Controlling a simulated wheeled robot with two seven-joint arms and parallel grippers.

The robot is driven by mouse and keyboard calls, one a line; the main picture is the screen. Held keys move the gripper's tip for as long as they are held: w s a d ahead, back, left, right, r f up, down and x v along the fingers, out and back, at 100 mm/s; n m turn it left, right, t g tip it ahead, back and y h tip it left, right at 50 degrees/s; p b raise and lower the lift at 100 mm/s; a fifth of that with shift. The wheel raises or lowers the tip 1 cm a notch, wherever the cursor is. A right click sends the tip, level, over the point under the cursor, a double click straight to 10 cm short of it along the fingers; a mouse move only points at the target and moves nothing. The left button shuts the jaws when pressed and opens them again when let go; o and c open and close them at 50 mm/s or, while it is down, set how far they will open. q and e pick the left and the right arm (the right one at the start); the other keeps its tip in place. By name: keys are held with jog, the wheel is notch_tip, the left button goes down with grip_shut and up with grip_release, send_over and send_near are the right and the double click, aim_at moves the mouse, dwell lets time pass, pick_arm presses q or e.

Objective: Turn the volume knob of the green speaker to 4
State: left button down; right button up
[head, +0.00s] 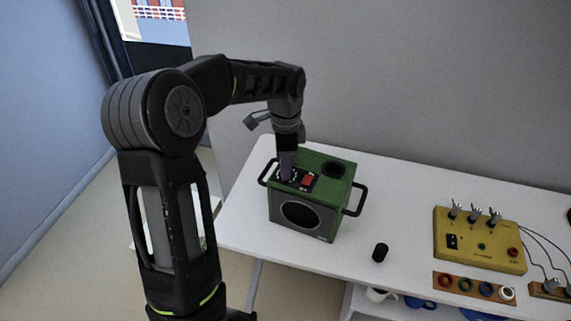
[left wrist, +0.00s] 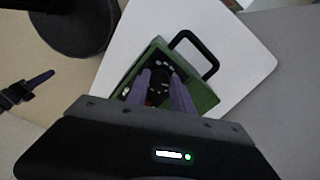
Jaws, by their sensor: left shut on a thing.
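The green speaker (head: 341,196) stands on the white table, with a round dark cone on its front, a black handle at each side and a dark control panel on top with a red switch (head: 308,181). My left gripper (head: 286,176) points down onto the panel, left of the red switch. In the left wrist view its two purple fingers (left wrist: 160,92) are closed around the dark volume knob (left wrist: 157,88) on the speaker (left wrist: 205,97). Light marks show around the knob, but the number it points to is too small to read.
A small black cylinder (head: 380,253) stands on the white table (head: 400,200) right of the speaker. A yellow box (head: 480,240) with switches and cables is farther right, with a strip of coloured rings (head: 474,287) before it. Cups sit on a shelf below.

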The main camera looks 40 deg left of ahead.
dwell(0.4)
pick_arm(q)
jog(key=c, duration=1.1)
grip_release()
notch_tip(320, 180, up, 8)
jog(key=shift+f+b, duration=0.1)
jog(key=shift+b, duration=0.4)
